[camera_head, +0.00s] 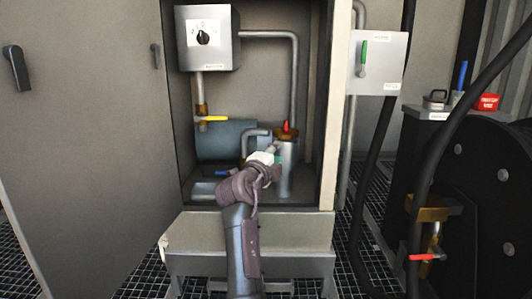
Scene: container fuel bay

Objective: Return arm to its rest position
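My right arm rises from the bottom middle of the head view into an open grey cabinet. Its gripper (272,154) is at the far end of the arm, in front of an upright grey cylinder (287,178) with a brass top. A red valve handle (286,127) stands just above the gripper. The wrist faces me and hides most of the fingers, so I cannot tell whether they are open or touch anything. My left gripper is not in view.
A control box with a black knob (203,37) hangs upper left in the cabinet, above a yellow lever (214,118). A metal tray (205,263) juts out below. The cabinet door (85,130) stands left. A hose reel (487,165) and black hoses stand right.

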